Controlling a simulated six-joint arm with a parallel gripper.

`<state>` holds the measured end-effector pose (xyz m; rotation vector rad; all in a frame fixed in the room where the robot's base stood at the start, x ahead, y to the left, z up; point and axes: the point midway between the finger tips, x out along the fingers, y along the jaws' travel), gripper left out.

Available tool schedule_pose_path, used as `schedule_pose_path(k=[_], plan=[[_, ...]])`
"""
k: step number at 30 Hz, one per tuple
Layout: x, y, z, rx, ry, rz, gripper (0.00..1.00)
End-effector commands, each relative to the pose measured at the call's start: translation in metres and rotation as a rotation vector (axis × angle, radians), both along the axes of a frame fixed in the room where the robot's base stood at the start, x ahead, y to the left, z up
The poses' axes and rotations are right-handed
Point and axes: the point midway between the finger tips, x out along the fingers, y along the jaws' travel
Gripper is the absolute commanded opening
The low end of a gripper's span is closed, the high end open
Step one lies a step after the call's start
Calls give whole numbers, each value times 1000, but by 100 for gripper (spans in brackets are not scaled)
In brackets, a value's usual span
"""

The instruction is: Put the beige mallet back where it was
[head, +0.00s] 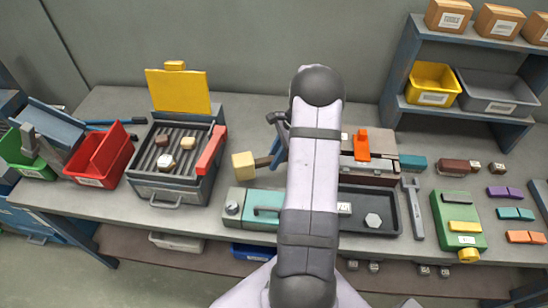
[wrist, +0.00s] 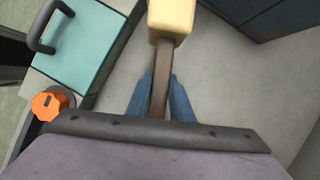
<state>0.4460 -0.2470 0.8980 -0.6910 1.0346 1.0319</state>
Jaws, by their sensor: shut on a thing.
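The beige mallet has a block-shaped beige head (head: 243,165) and a brown handle. In the head view it is over the bench, right of the grey heater box and behind the teal unit. My gripper (head: 278,150) is shut on its handle, partly hidden by my arm. In the wrist view the blue fingers (wrist: 161,92) close on both sides of the brown handle (wrist: 162,70), and the beige head (wrist: 173,18) points away at the top. I cannot tell the height above the bench.
The teal unit (head: 262,198) with a dark handle is near the front edge. A dark tray (head: 388,200) is right of my arm. Bare bench surrounds the mallet.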

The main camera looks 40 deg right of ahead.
Motion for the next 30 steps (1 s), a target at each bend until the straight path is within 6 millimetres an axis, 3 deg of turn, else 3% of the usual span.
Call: schedule_pose_path(k=[3, 10, 30], plan=[[1, 0, -15, 1, -1, 0, 0], [1, 0, -30, 0, -2, -1, 0], [0, 0, -34, 1, -1, 0, 0]])
